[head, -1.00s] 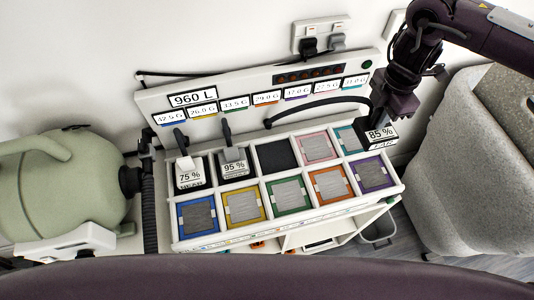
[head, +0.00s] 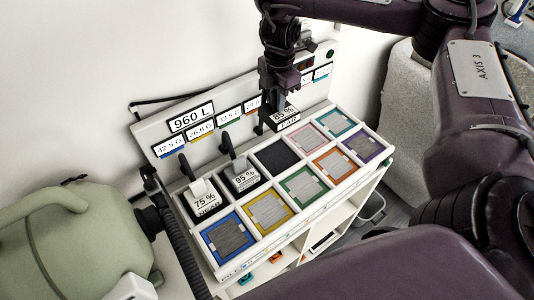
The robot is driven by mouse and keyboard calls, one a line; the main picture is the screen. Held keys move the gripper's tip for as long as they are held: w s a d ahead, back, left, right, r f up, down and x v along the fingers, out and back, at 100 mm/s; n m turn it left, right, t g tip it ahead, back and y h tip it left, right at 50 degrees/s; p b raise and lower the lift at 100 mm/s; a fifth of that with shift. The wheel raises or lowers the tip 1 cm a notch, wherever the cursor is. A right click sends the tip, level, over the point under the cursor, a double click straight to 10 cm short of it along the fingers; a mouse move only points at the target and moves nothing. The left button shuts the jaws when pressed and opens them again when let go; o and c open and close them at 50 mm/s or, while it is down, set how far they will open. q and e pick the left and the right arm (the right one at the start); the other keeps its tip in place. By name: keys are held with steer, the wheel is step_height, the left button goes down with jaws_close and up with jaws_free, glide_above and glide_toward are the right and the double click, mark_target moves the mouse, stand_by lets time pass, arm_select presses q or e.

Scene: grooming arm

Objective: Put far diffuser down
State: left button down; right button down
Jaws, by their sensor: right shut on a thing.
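The far diffuser (head: 286,119) is a dark block with white labels reading "85 %" and "FAR". My right gripper (head: 276,98) is shut on its top and holds it upright, seemingly raised above the rack behind the back row. The white rack (head: 254,236) has two rows of square compartments. In its back row, the black-floored compartment (head: 276,157) is empty, and the held block appears just above and behind it in the picture. The "75 %" block (head: 205,202) and the "95 %" block (head: 243,180) sit in the two compartments left of it. My left gripper is out of view.
The other compartments hold colour-framed grey panels, such as the green one (head: 303,187) and pink one (head: 307,138). A labelled back panel (head: 191,117) rises behind the rack. A green tank (head: 60,245) with a hose stands left; a grey padded seat (head: 405,110) is at right.

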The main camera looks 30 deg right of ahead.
mark_target(278, 115)
steer(key=shift+d+f+b, duration=0.1)
steer(key=shift+f+b, duration=2.85)
steer(key=shift+f, duration=6.15)
steer(key=shift+f, duration=0.1)
steer(key=c, duration=1.5)
jaws_free()
steer(key=shift+o, duration=0.2)
step_height(278, 115, up, 12)
steer(key=p, duration=0.4)
